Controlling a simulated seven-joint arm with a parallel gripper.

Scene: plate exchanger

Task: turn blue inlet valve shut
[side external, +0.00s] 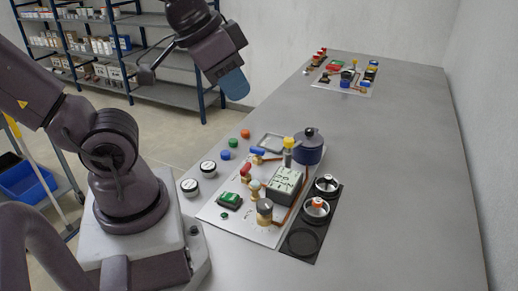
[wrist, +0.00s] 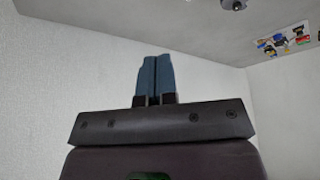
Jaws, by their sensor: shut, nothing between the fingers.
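My gripper (side external: 234,85) is raised above the back left of the bench in the side external view. Its blue fingers point down and are clear of everything. In the wrist view my gripper (wrist: 154,68) has its two blue fingers together with nothing between them. A small blue handle (side external: 257,151), which looks like the blue inlet valve, lies near the back left edge of the white plate (side external: 265,229). It is below and slightly right of my gripper, well apart from it. Its exact angle is too small to tell. The wrist view does not show this handle clearly.
A grey box (side external: 286,184) and dark blue pot (side external: 309,147) stand by the valve. Round gauges (side external: 190,187) lie left. A second plate (side external: 344,88) is far back. The bench's right side is clear.

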